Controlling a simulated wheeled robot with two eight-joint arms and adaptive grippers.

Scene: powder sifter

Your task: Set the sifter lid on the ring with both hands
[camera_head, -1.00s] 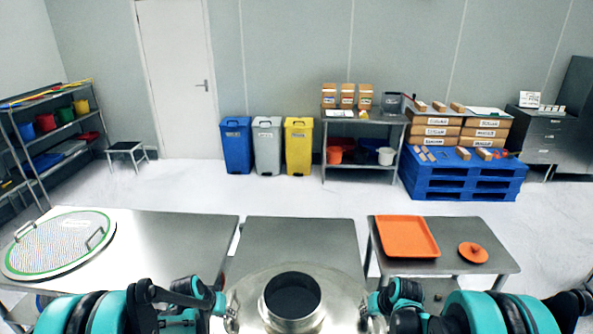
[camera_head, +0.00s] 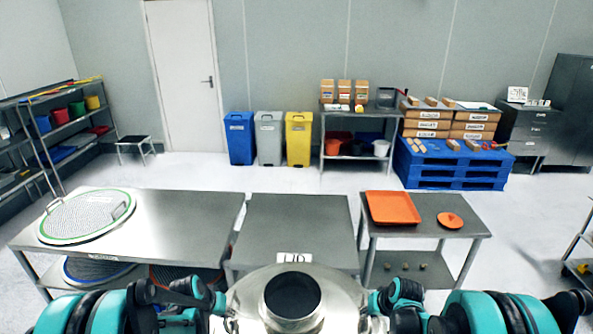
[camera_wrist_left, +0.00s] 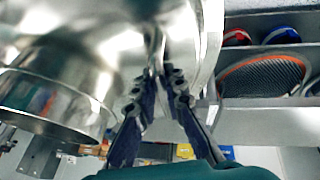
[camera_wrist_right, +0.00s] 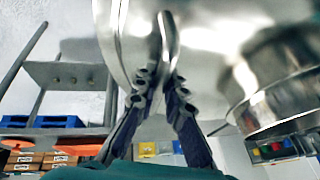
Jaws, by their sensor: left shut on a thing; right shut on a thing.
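The sifter lid (camera_head: 253,292) is a shiny steel dome with a round collar and dark opening at its top. It is in front of me at the bottom middle of the head view. My left gripper (camera_wrist_left: 160,75) is shut on a handle at the lid's left side. My right gripper (camera_wrist_right: 163,75) is shut on a handle at its right side. Both wrist views show the lid (camera_wrist_left: 120,45) held off any surface, with the fingers closed on thin metal handles. The lid looks roughly level. I cannot make out the ring in any view.
A steel table (camera_head: 180,215) on the left bears a green-rimmed mesh screen (camera_head: 85,215); more screens lie on its lower shelf. The bare middle table (camera_head: 298,222) has a small white label. The right table (camera_head: 455,203) bears an orange tray (camera_head: 392,208) and orange disc (camera_head: 450,220). Floor beyond is open.

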